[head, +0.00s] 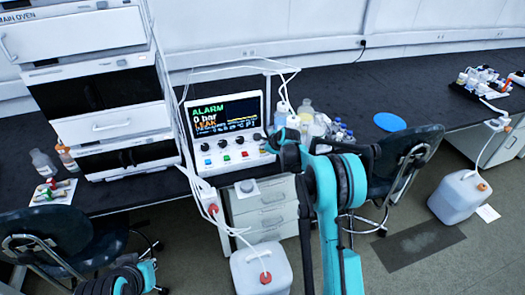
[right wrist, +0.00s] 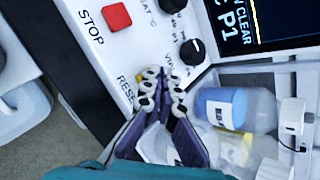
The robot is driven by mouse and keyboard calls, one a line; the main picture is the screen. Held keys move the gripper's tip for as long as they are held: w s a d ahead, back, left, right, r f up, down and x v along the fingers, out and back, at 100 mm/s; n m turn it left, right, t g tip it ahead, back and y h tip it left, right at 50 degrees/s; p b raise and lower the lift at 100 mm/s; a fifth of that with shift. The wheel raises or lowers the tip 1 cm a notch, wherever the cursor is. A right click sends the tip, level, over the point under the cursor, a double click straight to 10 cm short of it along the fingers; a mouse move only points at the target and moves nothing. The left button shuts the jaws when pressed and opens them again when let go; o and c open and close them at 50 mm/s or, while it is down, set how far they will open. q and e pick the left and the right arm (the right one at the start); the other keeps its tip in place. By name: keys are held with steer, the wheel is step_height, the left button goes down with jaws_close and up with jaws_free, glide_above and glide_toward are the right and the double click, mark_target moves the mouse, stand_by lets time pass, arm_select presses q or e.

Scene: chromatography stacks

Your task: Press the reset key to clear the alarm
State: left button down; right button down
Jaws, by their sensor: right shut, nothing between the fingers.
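The instrument's control panel (head: 222,152) stands on the dark bench, and its screen (head: 224,113) reads ALARM, 0 bar and LEAK. In the right wrist view the red STOP key (right wrist: 117,17) shows at the top. The printed reset label (right wrist: 126,87) is partly covered, and the reset key beside it is largely hidden behind my fingertips; a small yellow patch shows there. My right gripper (right wrist: 163,82) is shut and empty, its tips over the panel by that label. I cannot tell whether they touch. In the head view my right gripper (head: 275,142) is at the panel's right end.
Bottles stand just right of the panel, among them a blue-labelled bottle (right wrist: 222,108). A stacked oven (head: 110,100) is on the left. White jugs (head: 262,272) are on the floor, and a dark chair (head: 408,165) is right of my arm. A blue disc (head: 390,122) lies on the bench.

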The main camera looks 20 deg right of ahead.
steer(key=shift+f, duration=0.25)
steer(key=shift+r, duration=0.1)
stand_by(0.3)
steer(key=shift+r+p, duration=0.45)
steer(key=shift+r, duration=0.4)
steer(key=shift+r, duration=0.1)
steer(key=shift+r+p, duration=1.6)
steer(key=shift+r, duration=0.85)
